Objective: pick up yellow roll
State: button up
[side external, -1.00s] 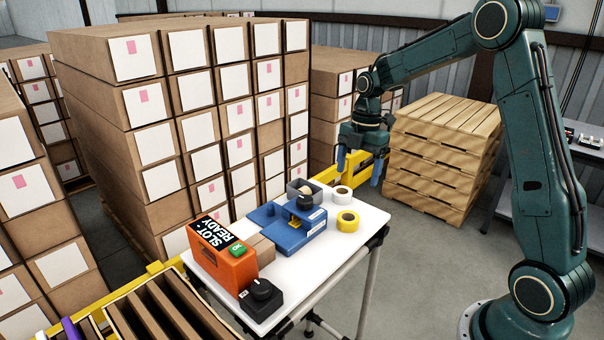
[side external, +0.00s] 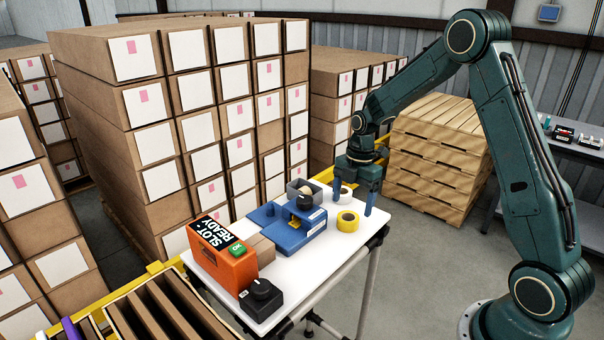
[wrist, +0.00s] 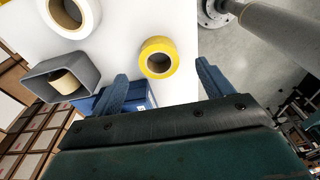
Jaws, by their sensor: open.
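The yellow roll (side external: 348,222) lies flat on the white table (side external: 318,262), near its right edge. It also shows in the wrist view (wrist: 158,57), ahead of my jaws and roughly between the lines of the two fingers. My gripper (side external: 353,203) hangs over the table's far right end, above and behind the roll, with its blue fingers pointing down. In the wrist view my gripper (wrist: 164,72) is open and the space between the fingers holds nothing. I cannot tell the exact height of the fingertips over the table.
A white roll (side external: 341,195) lies just behind the yellow one. A blue device (side external: 290,236), a grey bin (side external: 298,188), an orange box (side external: 222,258) and a black knob unit (side external: 261,299) stand on the table. Cardboard cartons (side external: 190,115) are stacked behind it.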

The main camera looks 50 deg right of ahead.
aim_at(349, 215)
jog(key=shift+f, duration=0.15)
jog(key=shift+w+a+f, duration=0.1)
jog(key=shift+a+f, duration=0.1)
jog(key=shift+f, duration=1.05)
jog(key=shift+a+f, duration=0.15)
jog(key=shift+f, duration=1.05)
jog(key=shift+c, duration=0.5)
jog(key=c, duration=0.9)
